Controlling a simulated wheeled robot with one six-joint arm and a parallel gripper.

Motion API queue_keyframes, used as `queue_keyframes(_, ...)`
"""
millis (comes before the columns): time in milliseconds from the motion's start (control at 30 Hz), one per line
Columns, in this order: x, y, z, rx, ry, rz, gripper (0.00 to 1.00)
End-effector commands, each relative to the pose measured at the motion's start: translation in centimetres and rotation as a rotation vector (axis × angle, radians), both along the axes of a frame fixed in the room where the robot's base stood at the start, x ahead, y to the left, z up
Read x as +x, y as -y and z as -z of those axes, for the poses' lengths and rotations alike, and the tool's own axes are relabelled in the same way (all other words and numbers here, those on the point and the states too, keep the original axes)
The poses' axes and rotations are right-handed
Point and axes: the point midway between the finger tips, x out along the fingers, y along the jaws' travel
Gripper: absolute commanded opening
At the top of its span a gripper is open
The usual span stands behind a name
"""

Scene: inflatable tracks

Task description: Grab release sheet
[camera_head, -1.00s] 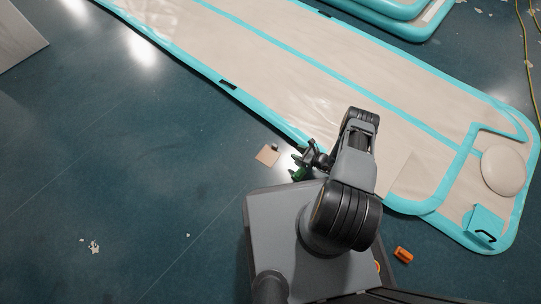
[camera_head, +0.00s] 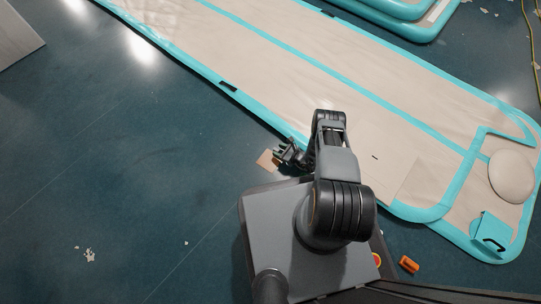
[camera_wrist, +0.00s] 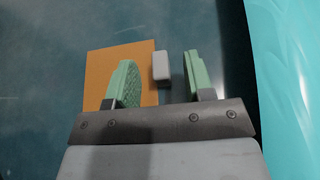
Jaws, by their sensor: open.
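A small tan square sheet (camera_head: 266,160) lies on the dark floor beside the long mat's edge. In the wrist view it looks orange (camera_wrist: 103,72), behind and left of my left finger. A light grey block (camera_wrist: 161,67) is at the sheet's right edge and shows between my fingers; I cannot tell whether it is attached to the sheet. My gripper (camera_wrist: 162,77) has two green padded fingers, spread apart with nothing held. In the head view my gripper (camera_head: 285,151) is at the sheet's right side and hides part of it.
A long beige inflatable mat (camera_head: 330,75) with turquoise edges runs diagonally across the view. An orange object (camera_head: 409,264) lies on the floor at the lower right. White scraps (camera_head: 89,254) lie at the lower left. The floor at the left is mostly clear.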

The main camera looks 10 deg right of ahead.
Motion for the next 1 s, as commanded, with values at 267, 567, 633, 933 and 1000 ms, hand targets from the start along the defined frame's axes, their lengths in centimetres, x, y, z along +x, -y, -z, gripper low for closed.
queue_keyframes(267,0.34,-0.21,0.53,0.000,-0.001,0.014,0.48)
queue_keyframes(567,0.35,0.03,0.50,0.000,0.000,0.017,0.33)
queue_keyframes(633,0.35,0.00,0.50,0.000,0.000,0.017,0.26)
queue_keyframes(933,0.35,-0.19,0.50,0.000,0.000,0.013,0.00)
queue_keyframes(1000,0.36,-0.21,0.48,0.000,0.000,0.013,0.00)
